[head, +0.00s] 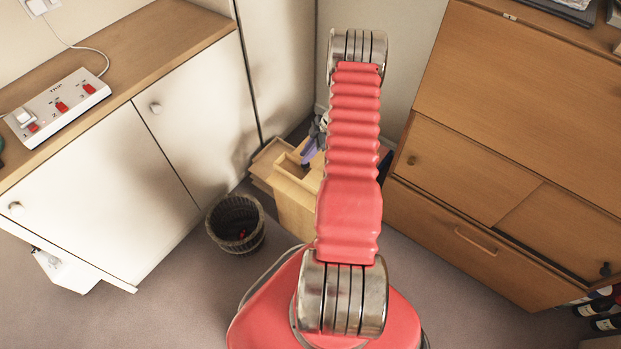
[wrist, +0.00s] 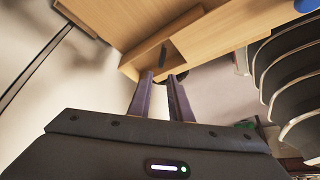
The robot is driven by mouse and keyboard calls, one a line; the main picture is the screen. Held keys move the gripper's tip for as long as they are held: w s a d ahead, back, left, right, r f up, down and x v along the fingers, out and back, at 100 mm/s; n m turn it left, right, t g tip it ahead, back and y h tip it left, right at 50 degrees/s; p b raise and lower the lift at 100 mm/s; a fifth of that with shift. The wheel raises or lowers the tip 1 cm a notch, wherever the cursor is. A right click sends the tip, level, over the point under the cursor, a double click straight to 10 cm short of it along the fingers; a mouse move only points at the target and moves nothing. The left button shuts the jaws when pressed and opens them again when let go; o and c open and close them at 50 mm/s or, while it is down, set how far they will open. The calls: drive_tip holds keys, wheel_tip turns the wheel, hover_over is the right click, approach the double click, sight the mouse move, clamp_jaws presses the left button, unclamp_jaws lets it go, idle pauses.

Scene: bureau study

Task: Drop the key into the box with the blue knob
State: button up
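My gripper (head: 311,150) reaches down behind my arm, over a light wooden box unit (head: 296,203) with open-topped compartments. In the wrist view its two purple-grey fingers (wrist: 164,78) stand apart with a gap between them, and I see nothing held there. Beyond the fingertips is the wooden unit (wrist: 215,32), with a dark narrow shape (wrist: 163,56) at its inner edge; I cannot tell if this is a slot or an object. A blue knob (wrist: 306,5) shows at the top right of the wrist view. I cannot make out the key.
A wicker bin (head: 236,223) stands on the floor left of the wooden unit. White cupboards (head: 95,195) with a wooden top are on the left, carrying a power strip (head: 58,104). A wooden bureau (head: 520,150) is on the right. Bottles (head: 605,308) lie at the lower right.

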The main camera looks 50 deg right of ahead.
drive_tip(key=shift+o, duration=0.9)
drive_tip(key=shift+r, duration=0.1)
drive_tip(key=v, duration=1.3)
drive_tip(key=shift+d+r, duration=0.2)
drive_tip(key=shift+r, duration=0.05)
drive_tip(key=shift+s, duration=0.1)
